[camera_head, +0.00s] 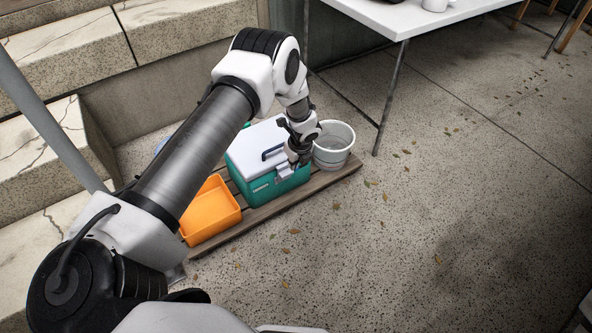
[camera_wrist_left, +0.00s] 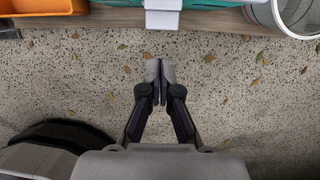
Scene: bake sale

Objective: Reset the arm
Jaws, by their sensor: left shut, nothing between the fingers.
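My left arm comes in from the left in the head view and reaches over a low wooden pallet. My left gripper (camera_head: 299,158) is in front of the teal cooler's latch side. In the left wrist view its two fingers (camera_wrist_left: 160,72) are shut together with nothing between them, above the speckled ground. The teal cooler (camera_head: 262,188) has a white lid and a dark handle, and the lid is down. Its white latch (camera_wrist_left: 163,12) shows at the top of the left wrist view. My right gripper is in neither view.
An orange bin (camera_head: 211,211) stands left of the cooler and a white bucket (camera_head: 334,147) right of it, all on the pallet (camera_head: 262,215). A white table (camera_head: 420,20) is at the back right. Stone steps (camera_head: 75,45) rise at the left. The speckled ground at the right is mostly clear.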

